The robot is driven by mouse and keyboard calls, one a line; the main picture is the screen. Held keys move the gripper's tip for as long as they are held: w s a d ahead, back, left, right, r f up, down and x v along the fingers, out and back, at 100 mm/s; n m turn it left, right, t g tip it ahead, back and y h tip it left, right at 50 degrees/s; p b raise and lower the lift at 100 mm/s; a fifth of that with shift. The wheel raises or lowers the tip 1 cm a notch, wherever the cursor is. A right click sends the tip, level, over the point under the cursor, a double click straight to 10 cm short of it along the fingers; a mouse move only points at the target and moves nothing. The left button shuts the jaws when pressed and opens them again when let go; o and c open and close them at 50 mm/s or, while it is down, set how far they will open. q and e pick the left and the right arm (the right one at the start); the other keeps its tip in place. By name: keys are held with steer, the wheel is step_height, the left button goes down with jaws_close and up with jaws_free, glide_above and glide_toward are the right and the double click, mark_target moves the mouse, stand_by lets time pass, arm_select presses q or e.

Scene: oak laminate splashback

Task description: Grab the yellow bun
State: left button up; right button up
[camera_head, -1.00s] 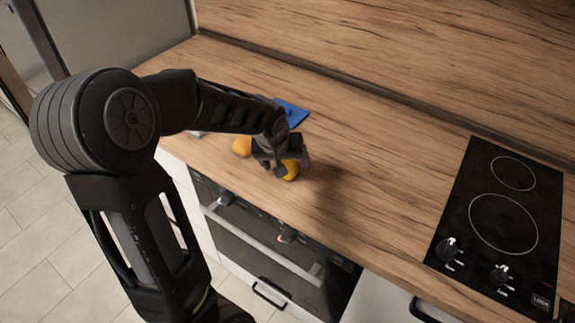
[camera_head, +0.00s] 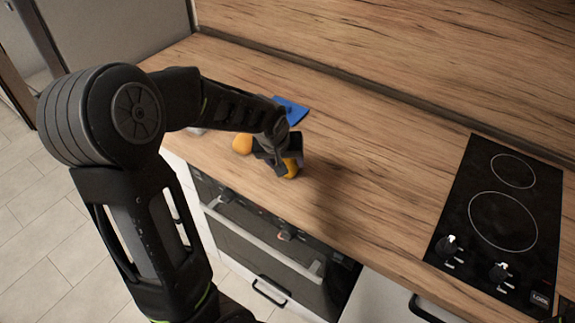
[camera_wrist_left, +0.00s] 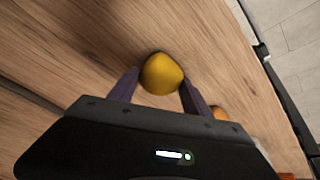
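The yellow bun (camera_wrist_left: 161,74) sits on the wooden counter, between the fingers of my left gripper (camera_wrist_left: 159,76) in the left wrist view. The fingers are spread, one on each side of it, with their tips close to its sides; I cannot tell whether they touch it. In the head view my left gripper (camera_head: 279,160) is low over the counter near the front edge and partly hides the yellow bun (camera_head: 291,168). My right gripper is not in view.
A second orange-yellow item (camera_head: 242,144) lies just left of the gripper. A blue flat object (camera_head: 291,110) lies behind it. A black cooktop (camera_head: 500,215) is at the right. The counter between (camera_head: 380,170) is clear.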

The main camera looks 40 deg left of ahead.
mark_target(286, 161)
arm_select(q)
steer(key=c, duration=0.9)
steer(key=shift+o, duration=0.2)
steer(key=shift+r, duration=0.1)
step_height(286, 161, up, 10)
steer(key=shift+f+b, duration=0.1)
steer(key=shift+b, duration=0.5)
